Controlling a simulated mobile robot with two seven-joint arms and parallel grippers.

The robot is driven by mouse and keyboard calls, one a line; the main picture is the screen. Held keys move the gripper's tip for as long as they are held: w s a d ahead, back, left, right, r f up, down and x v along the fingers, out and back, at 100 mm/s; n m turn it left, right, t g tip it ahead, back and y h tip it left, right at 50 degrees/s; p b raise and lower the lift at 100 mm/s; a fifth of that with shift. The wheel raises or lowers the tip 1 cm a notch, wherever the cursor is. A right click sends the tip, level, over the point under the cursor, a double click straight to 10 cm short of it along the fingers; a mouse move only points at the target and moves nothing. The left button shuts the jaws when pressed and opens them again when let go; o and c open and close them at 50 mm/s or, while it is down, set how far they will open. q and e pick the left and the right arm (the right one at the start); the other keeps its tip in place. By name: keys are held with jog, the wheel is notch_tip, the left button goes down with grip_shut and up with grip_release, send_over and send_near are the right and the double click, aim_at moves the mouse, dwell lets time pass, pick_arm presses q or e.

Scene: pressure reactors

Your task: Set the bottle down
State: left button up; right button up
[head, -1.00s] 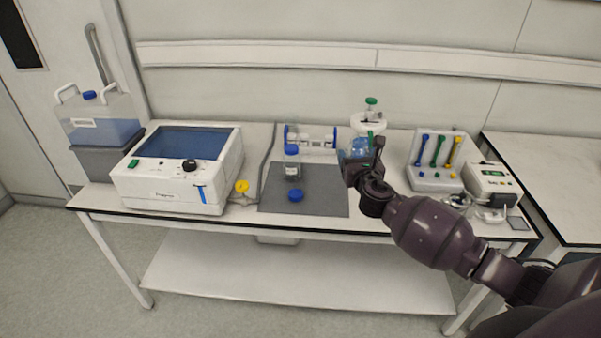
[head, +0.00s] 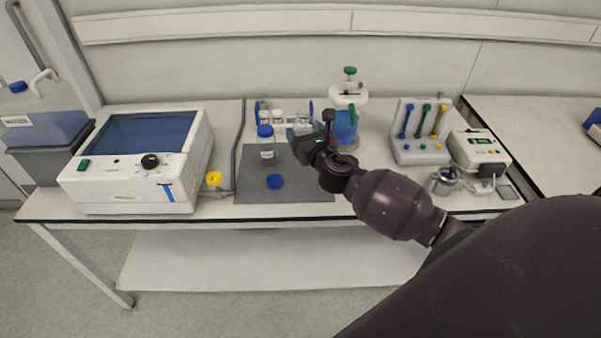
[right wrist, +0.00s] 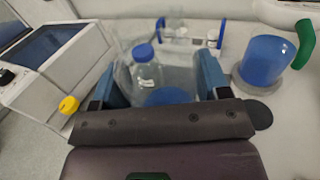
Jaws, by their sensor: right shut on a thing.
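My right gripper (head: 302,138) is over the back right part of the grey mat (head: 300,195). In the right wrist view its blue fingers (right wrist: 160,82) are shut on a clear, see-through bottle (right wrist: 200,70), which is hard to make out in the head view. I cannot tell whether its base touches the mat. A second clear bottle with a blue cap (head: 266,145) stands upright on the mat, left of the gripper; it also shows in the right wrist view (right wrist: 147,72). A loose blue cap (head: 275,181) lies on the mat in front. My left gripper is out of view.
A white instrument (head: 130,185) stands left of the mat, with a yellow-topped fitting (head: 213,179) beside it. A rack of small vials is behind. A blue vessel (head: 346,128), a rack of coloured tools (head: 420,150) and a white meter (head: 478,155) stand to the right.

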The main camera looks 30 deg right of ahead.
notch_tip(320, 180, down, 14)
jog(key=b, duration=0.6)
jog(key=shift+r, duration=0.2)
jog(key=shift+w+f, duration=0.1)
jog(key=shift+r, duration=0.2)
jog(key=shift+f, duration=0.25)
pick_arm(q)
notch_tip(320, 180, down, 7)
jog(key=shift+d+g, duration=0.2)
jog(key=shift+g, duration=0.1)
pick_arm(e)
jog(key=o, duration=1.1)
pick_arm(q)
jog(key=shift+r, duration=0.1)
pick_arm(e)
jog(key=shift+o, duration=0.2)
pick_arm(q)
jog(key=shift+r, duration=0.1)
pick_arm(e)
jog(key=shift+r, duration=0.1)
